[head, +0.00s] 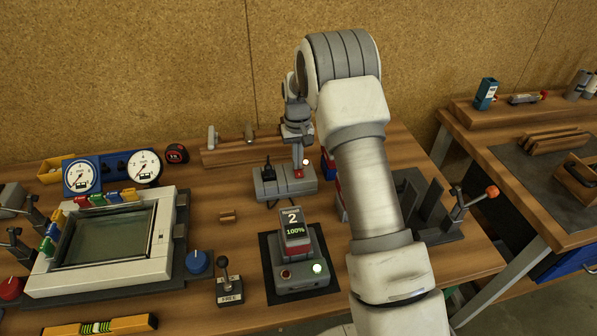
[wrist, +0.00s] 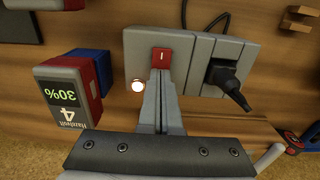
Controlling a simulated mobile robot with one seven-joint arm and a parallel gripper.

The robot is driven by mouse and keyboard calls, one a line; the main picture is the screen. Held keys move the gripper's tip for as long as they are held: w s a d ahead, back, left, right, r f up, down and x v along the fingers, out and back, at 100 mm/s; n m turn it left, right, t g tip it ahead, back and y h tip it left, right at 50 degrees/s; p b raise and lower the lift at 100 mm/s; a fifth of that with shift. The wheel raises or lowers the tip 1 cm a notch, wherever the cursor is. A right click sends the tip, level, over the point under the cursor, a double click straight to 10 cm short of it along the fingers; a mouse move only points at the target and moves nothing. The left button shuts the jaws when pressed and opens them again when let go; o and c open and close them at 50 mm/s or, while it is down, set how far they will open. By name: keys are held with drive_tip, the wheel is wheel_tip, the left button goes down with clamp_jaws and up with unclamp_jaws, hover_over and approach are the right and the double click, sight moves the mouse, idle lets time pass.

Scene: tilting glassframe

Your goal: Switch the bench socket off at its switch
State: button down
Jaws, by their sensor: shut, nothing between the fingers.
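The bench socket (head: 268,187) is a grey block on the wooden bench; it fills the upper middle of the wrist view (wrist: 205,50). Its red switch (wrist: 160,55) shows a white line mark and also appears in the head view (head: 299,173). A small lamp (wrist: 138,86) beside the switch glows. A black plug (wrist: 222,75) sits in the socket with its cable attached. My gripper (wrist: 160,74) is shut and empty, pointing down with its fingertips at the near edge of the switch. I cannot tell whether they touch it.
A handheld reading 4 and 30% (wrist: 68,95) stands close to the socket. A charger (head: 300,278) holding a handheld marked 2 is in front. A glass frame (head: 105,240) lies left. A wooden rail (head: 245,148) stands behind the socket.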

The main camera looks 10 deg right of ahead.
drive_tip(key=shift+r+p, duration=1.9)
drive_tip(key=shift+r, duration=1.5)
drive_tip(key=s+r+t, duration=0.1)
drive_tip(key=s+r, duration=0.6)
drive_tip(key=r, duration=0.3)
drive_tip(key=s+r+t, duration=0.2)
drive_tip(key=s+r, duration=0.6)
drive_tip(key=r, duration=0.3)
drive_tip(key=s+r+t, duration=0.2)
drive_tip(key=s, duration=1.8)
drive_tip(key=shift+s+t, duration=0.3)
drive_tip(key=shift+s, duration=0.1)
